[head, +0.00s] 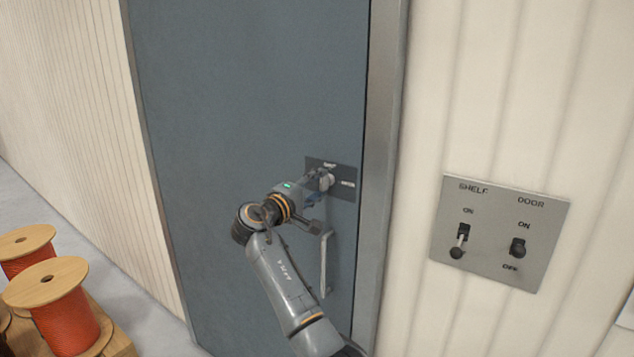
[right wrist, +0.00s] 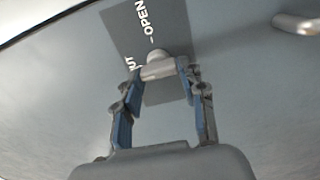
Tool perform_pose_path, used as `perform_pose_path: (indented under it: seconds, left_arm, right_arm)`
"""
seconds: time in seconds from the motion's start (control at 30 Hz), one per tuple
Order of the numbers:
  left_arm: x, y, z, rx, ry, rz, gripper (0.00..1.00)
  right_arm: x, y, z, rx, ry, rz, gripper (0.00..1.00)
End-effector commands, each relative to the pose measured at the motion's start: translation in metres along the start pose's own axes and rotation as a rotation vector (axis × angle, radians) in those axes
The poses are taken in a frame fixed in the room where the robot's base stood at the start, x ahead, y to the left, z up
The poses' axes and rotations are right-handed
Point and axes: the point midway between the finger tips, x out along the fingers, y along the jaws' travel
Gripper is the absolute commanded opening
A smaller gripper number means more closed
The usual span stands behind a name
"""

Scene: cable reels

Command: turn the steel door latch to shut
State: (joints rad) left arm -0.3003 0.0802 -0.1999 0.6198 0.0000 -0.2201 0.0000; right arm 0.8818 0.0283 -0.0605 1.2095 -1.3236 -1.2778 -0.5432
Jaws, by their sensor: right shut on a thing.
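The steel door latch (right wrist: 160,67) sits on a dark plate (right wrist: 126,28) with lettering, OPEN and a partly hidden word ending in UT. In the head view the same plate (head: 347,170) is on the blue-grey door (head: 250,90), near its right edge. My right gripper (right wrist: 160,72) is shut on the latch, with a finger at each end of it. In the head view my right gripper (head: 322,181) covers most of the latch. The latch's exact angle is hard to tell there. My left gripper is not in view.
A vertical door handle (head: 325,262) is just below the plate, close to my right arm. A switch panel (head: 500,232) marked SHELF and DOOR is on the wall at right. Orange cable reels (head: 65,317) stand at lower left.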

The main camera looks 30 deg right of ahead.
Motion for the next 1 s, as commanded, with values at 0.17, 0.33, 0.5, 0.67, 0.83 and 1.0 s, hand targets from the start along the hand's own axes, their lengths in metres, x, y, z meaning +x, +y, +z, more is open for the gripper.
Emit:
perform_pose_path:
  seconds: [0.17, 0.33, 0.5, 0.67, 0.83, 1.0]
  left_arm:
    - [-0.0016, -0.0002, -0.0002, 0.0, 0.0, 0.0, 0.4]
    - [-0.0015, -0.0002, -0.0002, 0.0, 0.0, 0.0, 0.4]
    - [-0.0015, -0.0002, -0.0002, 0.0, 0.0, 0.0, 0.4]
    - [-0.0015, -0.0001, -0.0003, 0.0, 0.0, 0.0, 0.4]
    - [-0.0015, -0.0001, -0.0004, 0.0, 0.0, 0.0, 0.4]
    - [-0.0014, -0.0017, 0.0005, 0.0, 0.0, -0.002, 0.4]
  right_arm:
    - [-0.0001, 0.0, -0.0003, -0.016, 0.001, 0.001, 0.09]
    - [-0.0001, -0.0003, -0.0003, -0.018, 0.001, 0.001, 0.09]
    - [-0.0001, -0.0003, -0.0003, -0.018, 0.001, 0.001, 0.09]
    - [-0.0001, -0.0003, -0.0002, -0.017, 0.001, 0.0, 0.64]
    - [-0.0001, -0.0003, -0.0001, -0.016, 0.0, 0.0, 0.64]
    - [-0.0047, -0.0005, -0.0005, -0.016, 0.001, 0.0, 0.64]
